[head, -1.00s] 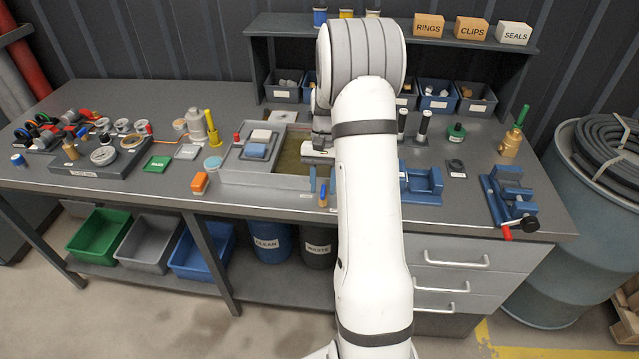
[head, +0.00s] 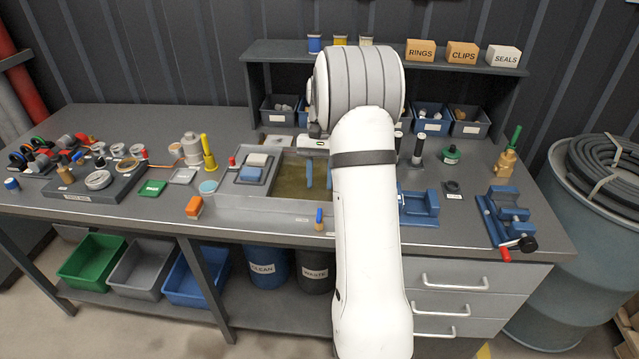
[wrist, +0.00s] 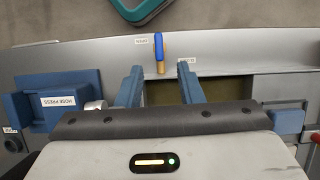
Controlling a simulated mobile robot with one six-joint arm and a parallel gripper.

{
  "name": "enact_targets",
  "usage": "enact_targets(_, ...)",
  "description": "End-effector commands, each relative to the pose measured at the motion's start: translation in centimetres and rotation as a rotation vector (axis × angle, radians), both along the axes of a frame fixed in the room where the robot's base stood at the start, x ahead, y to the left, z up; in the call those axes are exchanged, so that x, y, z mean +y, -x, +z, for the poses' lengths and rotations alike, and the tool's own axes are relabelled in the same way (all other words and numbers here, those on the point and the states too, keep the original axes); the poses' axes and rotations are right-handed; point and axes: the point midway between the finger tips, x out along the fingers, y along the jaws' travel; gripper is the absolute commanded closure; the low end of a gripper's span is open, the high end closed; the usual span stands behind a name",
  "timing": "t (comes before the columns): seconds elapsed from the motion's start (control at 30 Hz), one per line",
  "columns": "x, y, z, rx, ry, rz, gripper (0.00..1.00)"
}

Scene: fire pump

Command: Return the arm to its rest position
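My white arm runs up the middle of the head view and bends back at a grey ribbed joint. My gripper (head: 318,177) shows just left of the arm, with its two blue fingers apart over the brown basin (head: 290,187) in the bench. In the wrist view my gripper (wrist: 161,75) is open with nothing between the fingers. My arm hides part of the bench on the right.
A shelf (head: 272,52) with bins and labelled boxes stands behind the arm. A blue hose press (head: 418,204) is close on its right, and a blue vise (head: 506,214) farther right. A barrel (head: 560,270) stands at the right.

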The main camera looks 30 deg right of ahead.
Motion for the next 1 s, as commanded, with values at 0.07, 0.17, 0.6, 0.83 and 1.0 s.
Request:
enact_targets(0.07, 0.0, 0.0, 0.0, 0.000, 0.000, 0.000, 0.66)
enact_targets(0.17, 0.0, 0.0, 0.0, 0.000, 0.000, 0.000, 0.66)
enact_targets(0.6, 3.8, 2.4, 3.7, -0.092, 0.040, 0.085, 0.66)
enact_targets(0.83, 9.1, 7.7, 7.6, -0.246, 0.094, 0.221, 0.66)
enact_targets(1.0, 12.4, 12.3, 9.0, -0.362, 0.130, 0.324, 0.66)
